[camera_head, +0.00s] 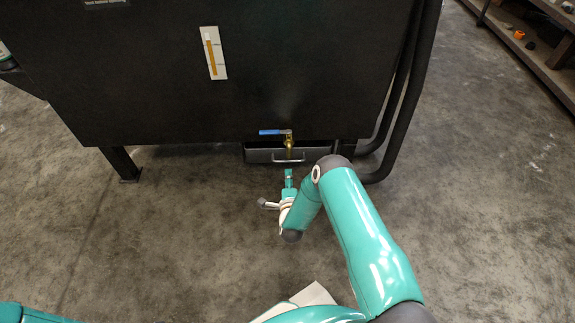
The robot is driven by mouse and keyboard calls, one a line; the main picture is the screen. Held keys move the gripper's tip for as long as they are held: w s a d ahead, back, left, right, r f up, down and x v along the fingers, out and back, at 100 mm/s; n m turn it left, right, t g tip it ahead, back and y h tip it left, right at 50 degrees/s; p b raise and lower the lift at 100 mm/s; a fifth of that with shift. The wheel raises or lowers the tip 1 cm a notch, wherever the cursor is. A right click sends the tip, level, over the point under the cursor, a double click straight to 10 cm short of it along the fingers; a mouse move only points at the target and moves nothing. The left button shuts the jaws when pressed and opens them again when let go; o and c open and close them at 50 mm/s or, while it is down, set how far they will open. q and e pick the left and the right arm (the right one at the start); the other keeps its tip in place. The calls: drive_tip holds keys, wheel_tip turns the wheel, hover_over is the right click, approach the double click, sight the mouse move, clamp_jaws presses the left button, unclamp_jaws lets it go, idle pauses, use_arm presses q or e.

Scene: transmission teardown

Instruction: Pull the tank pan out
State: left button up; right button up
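The tank pan (259,155) is a dark shallow tray under the black tank (300,90), with a light metal bar handle (289,161) on its front. My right gripper (289,174) is just in front of the handle, pointing at it, with a small visible gap between them. Its fingers look narrow and edge-on, so their opening does not show. The pan's rear is hidden under the tank. My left gripper is out of view; only a teal part of my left arm shows at the bottom left.
A brass valve with a blue lever (272,132) sits just above the pan. Black pipes (415,90) run down the tank's right side, and a leg (122,163) stands at left. A shelf (548,60) is far right. The concrete floor (180,240) in front is clear.

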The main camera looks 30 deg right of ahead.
drive_tip(key=b+x, duration=0.4)
drive_tip(key=x, duration=0.6)
drive_tip(key=shift+w+d, duration=0.15)
clamp_jaws()
